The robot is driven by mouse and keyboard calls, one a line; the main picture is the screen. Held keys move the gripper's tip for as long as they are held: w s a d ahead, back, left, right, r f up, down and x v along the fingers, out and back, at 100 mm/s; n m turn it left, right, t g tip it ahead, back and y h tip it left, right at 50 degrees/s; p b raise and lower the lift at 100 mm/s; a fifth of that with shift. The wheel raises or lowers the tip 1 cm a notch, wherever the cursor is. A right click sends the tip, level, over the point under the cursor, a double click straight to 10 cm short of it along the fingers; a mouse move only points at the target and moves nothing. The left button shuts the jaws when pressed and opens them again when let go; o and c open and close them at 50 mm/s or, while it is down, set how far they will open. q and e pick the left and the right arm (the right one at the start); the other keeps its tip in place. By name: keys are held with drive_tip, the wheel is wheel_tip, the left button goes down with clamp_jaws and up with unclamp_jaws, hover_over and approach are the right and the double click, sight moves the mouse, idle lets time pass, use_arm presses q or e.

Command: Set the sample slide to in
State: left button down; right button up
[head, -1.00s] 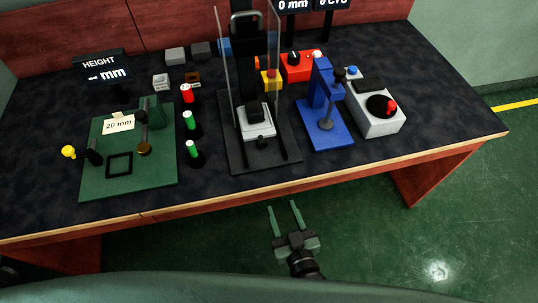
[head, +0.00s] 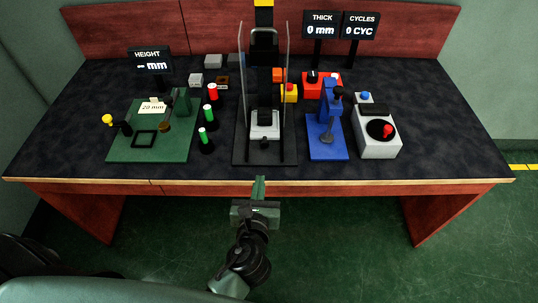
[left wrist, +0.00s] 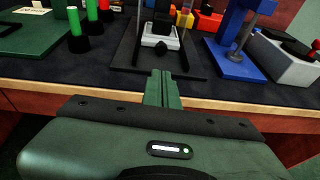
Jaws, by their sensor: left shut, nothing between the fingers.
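The sample slide looks to be the light grey plate (head: 265,131) with a small dark knob (head: 265,144) in front, low in the black press (head: 240,152) at mid-table. The plate also shows in the left wrist view (left wrist: 158,42). How far in it sits is hard to tell. My left gripper (head: 259,179) is shut and empty, its fingers together at the table's front edge, in front of the press and apart from it. The fingertips (left wrist: 164,74) point at the press base in the left wrist view. My right gripper is out of view.
Clear upright panels flank the press. Left of it stand green and red posts (head: 208,115) and a green height gauge board (head: 120,152). Right of it are a blue lever press (head: 327,150) and a grey box with a red-knobbed crank (head: 375,146). Dark tabletop is bare along the front.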

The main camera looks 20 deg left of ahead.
use_arm(q)
approach(263, 141)
drive_tip(key=w+f, duration=0.2)
drive_tip(key=w, duration=0.1)
drive_tip(key=w+f, duration=0.1)
drive_tip(key=w, duration=0.1)
drive_tip(key=shift+a, duration=0.35)
drive_tip(key=shift+w+a, duration=0.1)
drive_tip(key=shift+w, duration=0.2)
drive_tip(key=shift+w, duration=0.1)
drive_tip(key=w, duration=0.1)
drive_tip(key=w+a, duration=0.1)
drive_tip(key=w, duration=0.1)
drive_tip(key=shift+w+p, duration=0.2)
drive_tip(key=shift+p, duration=0.2)
drive_tip(key=shift+a+r, duration=0.1)
drive_tip(key=shift+w+r, duration=0.1)
drive_tip(key=shift+r, duration=0.05)
